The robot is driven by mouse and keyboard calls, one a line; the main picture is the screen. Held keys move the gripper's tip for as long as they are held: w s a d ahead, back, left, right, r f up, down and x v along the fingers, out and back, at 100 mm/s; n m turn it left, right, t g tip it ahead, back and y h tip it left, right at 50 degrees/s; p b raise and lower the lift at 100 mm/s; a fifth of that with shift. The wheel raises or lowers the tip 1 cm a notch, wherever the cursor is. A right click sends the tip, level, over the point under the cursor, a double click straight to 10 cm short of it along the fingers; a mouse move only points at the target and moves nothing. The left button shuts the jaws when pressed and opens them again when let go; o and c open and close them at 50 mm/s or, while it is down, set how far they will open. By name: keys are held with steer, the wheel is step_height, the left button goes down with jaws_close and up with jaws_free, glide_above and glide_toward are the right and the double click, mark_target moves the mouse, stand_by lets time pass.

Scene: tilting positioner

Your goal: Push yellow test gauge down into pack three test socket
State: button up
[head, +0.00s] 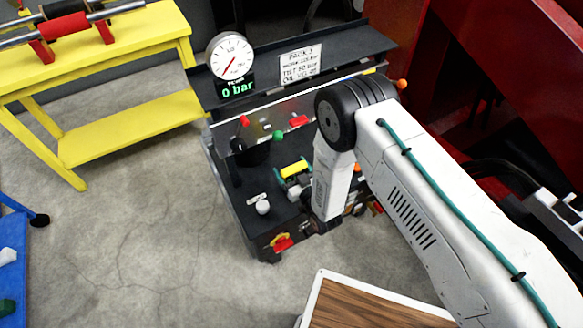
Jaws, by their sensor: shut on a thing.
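The pack three bench (228,182) is a dark unit with a sign reading PACK 3 (301,62). A small yellow piece (294,169), which looks like the yellow test gauge, is over the middle of its deck. My gripper (297,184) is small and partly hidden by my white arm. It appears shut on the yellow piece. The test socket cannot be made out; my arm and gripper cover that part of the deck. I cannot tell whether the gauge touches the socket.
A round dial (229,55) with a display (237,88) reading 0 bar stands at the back left. A yellow table (130,130) is left, a wood-topped surface (375,308) in front.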

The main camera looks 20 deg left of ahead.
steer(key=shift+f, duration=0.45)
steer(key=o, duration=1.1)
steer(key=shift+s+d, duration=0.1)
steer(key=v, duration=0.7)
steer(key=shift+s+d, duration=0.2)
